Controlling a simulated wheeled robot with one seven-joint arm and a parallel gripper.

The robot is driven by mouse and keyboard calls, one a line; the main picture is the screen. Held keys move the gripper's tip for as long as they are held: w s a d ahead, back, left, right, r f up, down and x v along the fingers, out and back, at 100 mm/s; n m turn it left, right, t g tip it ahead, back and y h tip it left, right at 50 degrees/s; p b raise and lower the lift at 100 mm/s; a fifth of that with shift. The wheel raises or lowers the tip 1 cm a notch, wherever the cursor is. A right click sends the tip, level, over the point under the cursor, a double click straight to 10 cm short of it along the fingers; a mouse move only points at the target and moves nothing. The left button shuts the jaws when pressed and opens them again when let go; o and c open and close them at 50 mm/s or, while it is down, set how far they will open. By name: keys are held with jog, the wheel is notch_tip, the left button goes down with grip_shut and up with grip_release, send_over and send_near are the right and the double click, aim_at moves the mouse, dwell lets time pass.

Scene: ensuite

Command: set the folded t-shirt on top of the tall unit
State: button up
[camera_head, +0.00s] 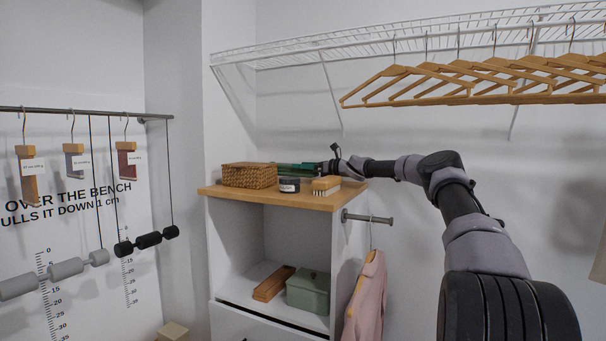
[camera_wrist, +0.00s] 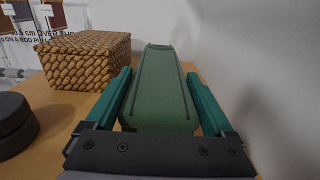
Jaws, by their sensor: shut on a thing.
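The folded t-shirt (camera_wrist: 160,85) is a dark green bundle between the two teal fingers of my gripper (camera_wrist: 158,76) in the wrist view. My gripper is shut on it. In the head view my gripper (camera_head: 296,168) reaches in from the right at the back of the wooden top of the tall unit (camera_head: 222,191). The shirt is mostly hidden there behind the things in front. It is low over the wooden top; I cannot tell whether it touches.
A wicker basket (camera_head: 249,175) stands left of the shirt. A dark round tin (camera_head: 289,185) and a wooden brush (camera_head: 326,185) stand along the front. A wire shelf with wooden hangers (camera_head: 470,78) is above. A pink garment (camera_head: 367,298) hangs at the unit's right side.

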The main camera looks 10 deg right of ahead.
jog(key=shift+f, duration=1.25)
jog(key=shift+f, duration=0.15)
jog(key=o, duration=1.2)
jog(key=shift+o, duration=0.2)
jog(key=v, duration=1.2)
jog(key=shift+r, duration=0.2)
